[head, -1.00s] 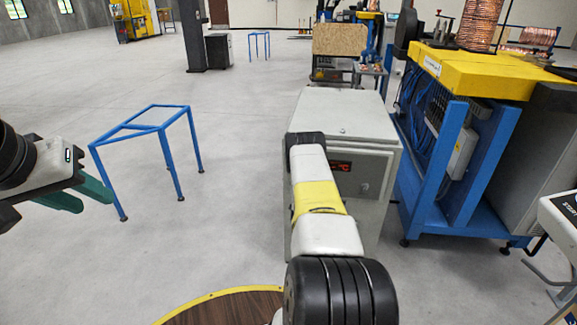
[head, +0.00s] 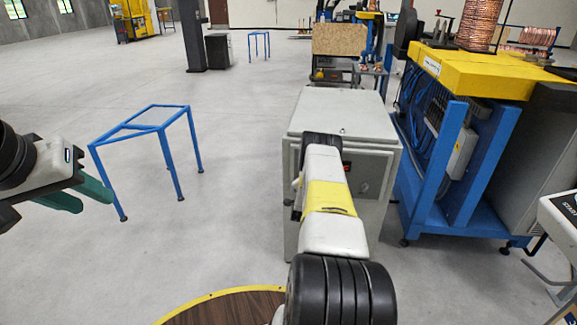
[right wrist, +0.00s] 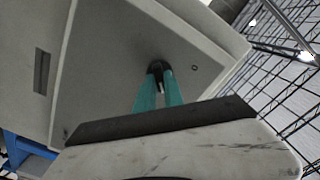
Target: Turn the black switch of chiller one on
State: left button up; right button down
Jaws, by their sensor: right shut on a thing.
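The chiller, a grey cabinet (head: 345,112), stands in the middle of the head view. My right arm covers part of its front, so the switch is hidden there. In the right wrist view the grey panel (right wrist: 105,75) appears tilted. The black switch (right wrist: 156,66) sits on this panel. My right gripper (right wrist: 159,78) has its two teal fingers shut on the switch, one on each side. My left gripper (head: 97,203) is at the left of the head view, its teal fingers apart and empty, away from the chiller.
A dark red display (head: 347,168) shows on the cabinet front beside my arm. A blue machine frame with a yellow top (head: 490,75) stands close on the right. A blue metal stand (head: 150,128) is at left. The grey floor between is clear.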

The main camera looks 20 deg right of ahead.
jog(key=c, duration=1.4)
grip_release()
jog(key=shift+c, duration=0.2)
jog(key=v, duration=0.8)
jog(key=shift+d, duration=0.1)
